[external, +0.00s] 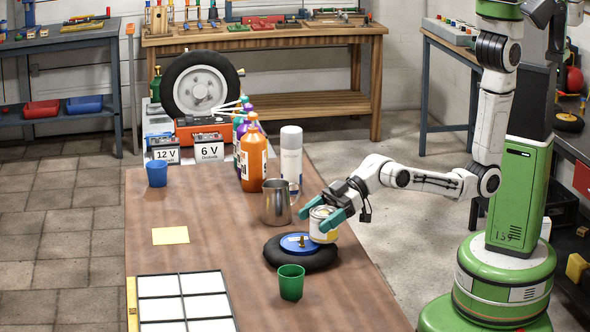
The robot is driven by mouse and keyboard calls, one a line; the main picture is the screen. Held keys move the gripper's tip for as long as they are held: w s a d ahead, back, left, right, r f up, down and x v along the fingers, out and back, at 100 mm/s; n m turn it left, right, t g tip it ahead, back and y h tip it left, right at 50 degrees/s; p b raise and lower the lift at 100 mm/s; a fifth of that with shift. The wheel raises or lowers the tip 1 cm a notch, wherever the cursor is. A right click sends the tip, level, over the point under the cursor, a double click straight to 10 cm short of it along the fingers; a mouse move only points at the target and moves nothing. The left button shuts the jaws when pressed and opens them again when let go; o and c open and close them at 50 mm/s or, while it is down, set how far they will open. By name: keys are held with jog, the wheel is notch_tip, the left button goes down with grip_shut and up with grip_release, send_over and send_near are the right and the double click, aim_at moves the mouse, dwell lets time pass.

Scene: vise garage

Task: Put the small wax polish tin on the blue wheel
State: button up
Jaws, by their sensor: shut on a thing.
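The small wax polish tin (323,229) is pale with a yellowish label, and it is upright. My gripper (320,214) has teal fingers, one on each side of the tin near its top, and is shut on it. The tin is at the right side of the wheel in the external view and covers part of the hub and tyre. I cannot tell whether its base touches the wheel.
A green cup (291,284) stands just in front of the wheel, and a metal pitcher (276,204) stands just behind it. A spray can (291,158) and an orange bottle (253,160) stand farther back. A white-panelled tray (183,306) lies front left. The table's left middle is mostly clear.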

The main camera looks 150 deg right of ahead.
jog(key=shift+f, duration=0.1)
jog(key=o, duration=1.1)
jog(key=shift+o, duration=0.2)
jog(key=shift+r, duration=0.25)
jog(key=shift+s+a, duration=0.1)
jog(key=shift+s, duration=0.25)
jog(key=v, duration=1.1)
jog(key=s+a+f+n+g+y, duration=0.4)
jog(key=s+a+f+g, duration=0.7)
jog(key=s+a+f, duration=0.4)
jog(key=a, duration=0.2)
jog(key=shift+s+a+f+g+y, duration=0.2)
jog(key=shift+s+a+g+y, duration=0.1)
jog(key=shift+a+y, duration=0.1)
